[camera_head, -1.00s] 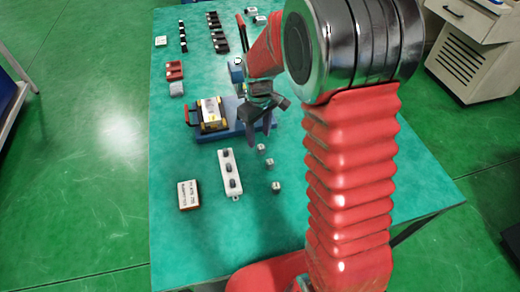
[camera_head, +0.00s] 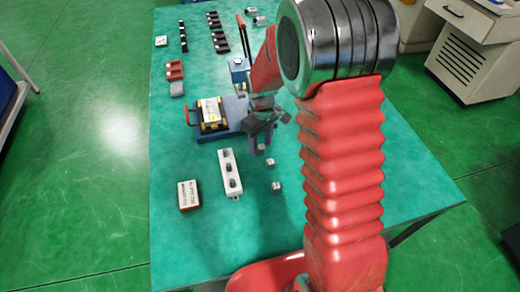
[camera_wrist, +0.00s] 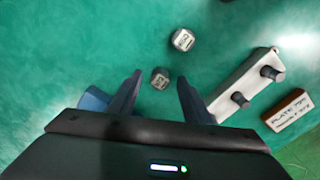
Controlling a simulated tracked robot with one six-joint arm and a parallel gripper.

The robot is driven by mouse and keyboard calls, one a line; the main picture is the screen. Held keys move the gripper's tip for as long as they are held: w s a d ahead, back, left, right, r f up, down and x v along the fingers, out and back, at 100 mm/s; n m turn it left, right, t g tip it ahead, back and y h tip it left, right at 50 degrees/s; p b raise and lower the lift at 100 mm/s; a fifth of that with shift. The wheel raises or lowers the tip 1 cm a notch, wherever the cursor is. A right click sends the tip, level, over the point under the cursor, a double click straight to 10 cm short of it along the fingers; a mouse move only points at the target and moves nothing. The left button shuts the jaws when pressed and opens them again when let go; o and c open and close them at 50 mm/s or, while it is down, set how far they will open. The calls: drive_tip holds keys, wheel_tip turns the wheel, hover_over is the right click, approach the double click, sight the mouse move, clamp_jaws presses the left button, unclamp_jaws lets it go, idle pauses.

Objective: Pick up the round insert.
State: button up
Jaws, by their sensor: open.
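Several small grey metal inserts lie on the green table. In the head view one insert (camera_head: 261,148) is beside my gripper (camera_head: 260,145), another (camera_head: 270,162) is nearer, and a third (camera_head: 277,186) nearer still. In the wrist view a dark insert (camera_wrist: 160,78) appears between the tips of my open, empty gripper (camera_wrist: 159,80). A lighter insert with a marked top (camera_wrist: 183,40) lies just beyond. I cannot tell for sure which is the round one. The fingers point down above the table, with no contact visible.
A white bar with dark pegs (camera_head: 226,158) and a labelled plate box (camera_head: 189,202) lie left of the inserts. A blue fixture (camera_head: 232,133) carrying a yellow-and-white block (camera_head: 211,113) stands beside my gripper.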

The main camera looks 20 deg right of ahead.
sight(261, 146)
drive_tip(key=shift+c, duration=0.4)
clamp_jaws()
drive_tip(key=shift+r, duration=0.1)
wheel_tip(261, 146, up, 10)
idle(0.6)
idle(0.5)
